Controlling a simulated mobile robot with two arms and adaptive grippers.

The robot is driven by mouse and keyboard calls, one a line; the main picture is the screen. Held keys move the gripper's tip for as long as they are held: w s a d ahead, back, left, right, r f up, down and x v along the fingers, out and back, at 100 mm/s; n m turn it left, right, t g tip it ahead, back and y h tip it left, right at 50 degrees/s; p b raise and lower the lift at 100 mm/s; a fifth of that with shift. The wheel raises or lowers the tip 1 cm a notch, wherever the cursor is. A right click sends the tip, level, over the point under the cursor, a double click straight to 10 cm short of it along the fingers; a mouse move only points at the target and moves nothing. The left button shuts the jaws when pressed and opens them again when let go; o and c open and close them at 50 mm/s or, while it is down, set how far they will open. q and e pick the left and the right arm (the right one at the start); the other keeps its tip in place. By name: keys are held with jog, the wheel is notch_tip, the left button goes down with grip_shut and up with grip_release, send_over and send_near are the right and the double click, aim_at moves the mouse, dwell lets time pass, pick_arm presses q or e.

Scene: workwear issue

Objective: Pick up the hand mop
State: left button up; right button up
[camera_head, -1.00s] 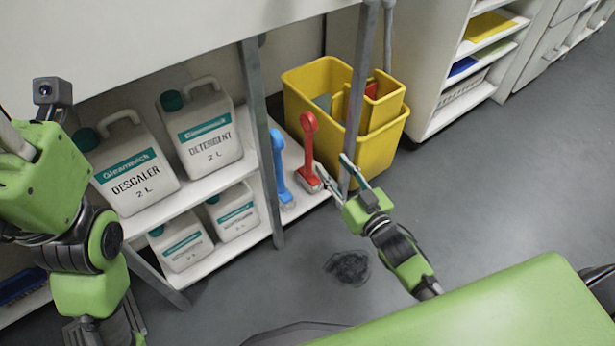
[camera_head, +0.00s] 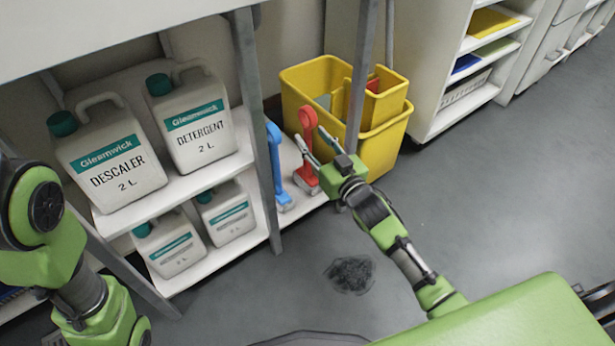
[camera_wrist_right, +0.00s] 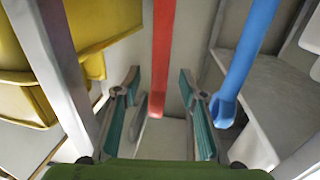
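A red hand tool with a looped handle (camera_head: 308,122) and a pale head stands on the lower shelf between the rack legs. A blue tool of similar shape (camera_head: 274,160) stands to its left. I cannot tell from the frames which is the hand mop. My right gripper (camera_head: 308,152) is open at the red tool, its fingers partly covering it. In the right wrist view the red handle (camera_wrist_right: 163,50) shows between the spread fingers (camera_wrist_right: 160,88), with a gap on each side, and the blue one (camera_wrist_right: 245,55) is right of them. My left gripper is out of view.
A yellow bucket (camera_head: 375,155) stands right behind a grey rack post (camera_head: 360,75). White jugs, such as the descaler (camera_head: 110,165) and detergent (camera_head: 205,130), fill the shelves at left. A dark patch (camera_head: 350,274) lies on the open floor (camera_head: 470,190).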

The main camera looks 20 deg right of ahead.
aim_at(310, 135)
jog(key=shift+w+a+f+b, duration=0.1)
jog(key=shift+w+a+b, duration=0.1)
jog(key=shift+w+b, duration=0.45)
jog(key=shift+w+a+b, duration=0.15)
jog(key=shift+w+b, duration=0.1)
jog(key=shift+w, duration=0.7)
jog(key=shift+c, duration=0.3)
grip_shut()
